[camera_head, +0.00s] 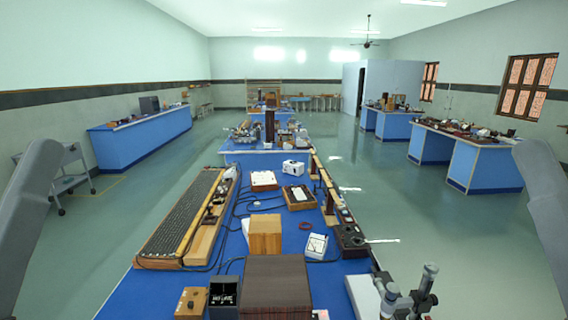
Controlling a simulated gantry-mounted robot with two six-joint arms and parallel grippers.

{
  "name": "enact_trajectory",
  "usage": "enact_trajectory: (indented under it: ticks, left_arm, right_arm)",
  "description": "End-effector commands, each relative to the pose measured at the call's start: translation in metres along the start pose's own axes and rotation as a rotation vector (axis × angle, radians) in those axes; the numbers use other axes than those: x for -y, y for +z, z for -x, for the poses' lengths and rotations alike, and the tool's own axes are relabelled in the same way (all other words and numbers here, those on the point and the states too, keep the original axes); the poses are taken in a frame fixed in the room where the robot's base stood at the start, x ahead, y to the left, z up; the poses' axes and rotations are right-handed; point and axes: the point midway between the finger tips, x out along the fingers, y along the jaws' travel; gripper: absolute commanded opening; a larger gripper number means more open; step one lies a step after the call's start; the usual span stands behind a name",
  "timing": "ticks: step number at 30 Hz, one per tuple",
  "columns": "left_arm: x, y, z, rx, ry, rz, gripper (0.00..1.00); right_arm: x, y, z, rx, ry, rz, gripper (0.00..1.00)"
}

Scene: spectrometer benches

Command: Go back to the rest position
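My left arm shows as a grey link at the left edge of the camera_head view, and my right arm as a grey link at the right edge. Both links run out of the picture, and neither gripper is in view. The blue bench (233,247) stretches away in front of me, with no part of my arms over its visible top.
The bench holds a long slatted wooden board (181,215), a wooden box (265,235), a dark brown box (275,287), a white meter (317,246) and a microscope-like instrument (408,297) at front right. Cables lie between them. Open floor (420,215) flanks the bench.

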Motion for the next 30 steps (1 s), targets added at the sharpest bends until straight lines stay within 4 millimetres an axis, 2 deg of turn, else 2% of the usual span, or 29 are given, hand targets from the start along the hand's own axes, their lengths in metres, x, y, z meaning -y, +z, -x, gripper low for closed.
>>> enact_trajectory:
  ticks: [1, 3, 12, 15, 20, 30]
  left_arm:
    - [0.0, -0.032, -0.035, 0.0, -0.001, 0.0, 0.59]
    - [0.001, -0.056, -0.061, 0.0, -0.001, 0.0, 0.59]
    - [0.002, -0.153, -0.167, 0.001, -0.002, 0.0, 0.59]
    - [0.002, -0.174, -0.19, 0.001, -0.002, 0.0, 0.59]
    - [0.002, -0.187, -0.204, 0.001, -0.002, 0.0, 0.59]
    - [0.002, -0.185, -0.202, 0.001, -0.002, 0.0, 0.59]
  right_arm:
    - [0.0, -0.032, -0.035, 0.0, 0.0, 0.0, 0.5]
    - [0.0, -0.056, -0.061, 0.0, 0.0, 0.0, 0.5]
    - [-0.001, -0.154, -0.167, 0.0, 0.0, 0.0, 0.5]
    - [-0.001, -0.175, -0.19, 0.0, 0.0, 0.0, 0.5]
    - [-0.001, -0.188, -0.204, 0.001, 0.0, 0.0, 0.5]
    - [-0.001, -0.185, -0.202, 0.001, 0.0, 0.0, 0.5]
